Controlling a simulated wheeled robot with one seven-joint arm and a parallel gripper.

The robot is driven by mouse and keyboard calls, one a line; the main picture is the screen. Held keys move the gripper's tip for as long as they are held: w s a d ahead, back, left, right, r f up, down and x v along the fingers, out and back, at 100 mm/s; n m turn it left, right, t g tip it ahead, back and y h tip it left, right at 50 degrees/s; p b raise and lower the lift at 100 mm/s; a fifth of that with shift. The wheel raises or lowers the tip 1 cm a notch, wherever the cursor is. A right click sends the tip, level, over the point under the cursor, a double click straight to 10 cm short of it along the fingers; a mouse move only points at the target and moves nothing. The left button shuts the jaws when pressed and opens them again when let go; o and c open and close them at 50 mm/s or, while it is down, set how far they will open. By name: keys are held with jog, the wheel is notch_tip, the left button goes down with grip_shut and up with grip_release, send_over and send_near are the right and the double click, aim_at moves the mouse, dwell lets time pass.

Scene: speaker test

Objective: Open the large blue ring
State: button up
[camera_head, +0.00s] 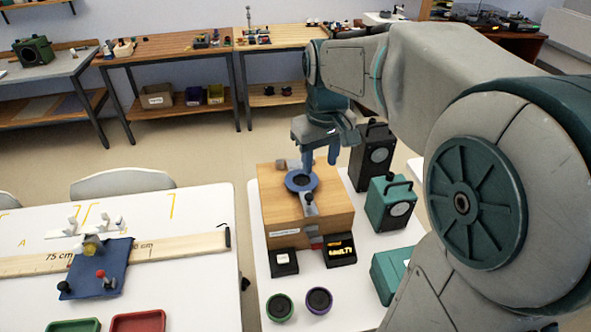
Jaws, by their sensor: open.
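The large blue ring (301,180) lies on top of a wooden box (278,219) on the white table at centre. It has a dark middle, and grey clamp-like pieces (309,204) sit in front of it and behind it. My gripper (321,160) points down just above the back right of the ring, with its fingers apart. I cannot tell whether a fingertip touches the ring. The gripper hides part of the box's back edge.
A black speaker (372,154) and a teal speaker (388,203) stand right of the box. A black display unit (340,251), a small black box (283,262), and green (279,307) and purple (319,300) round pieces are in front. A second white table (190,285) stands left.

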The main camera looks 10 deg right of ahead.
jog(key=n+g+b, duration=0.1)
jog(key=b, duration=0.2)
send_over(310, 196)
notch_tip(310, 196, down, 5)
notch_tip(310, 196, down, 14)
jog(key=shift+r+p, duration=0.2)
jog(key=shift+p, duration=0.15)
jog(key=shift+a, duration=0.1)
jog(key=shift+r, duration=0.1)
grip_shut()
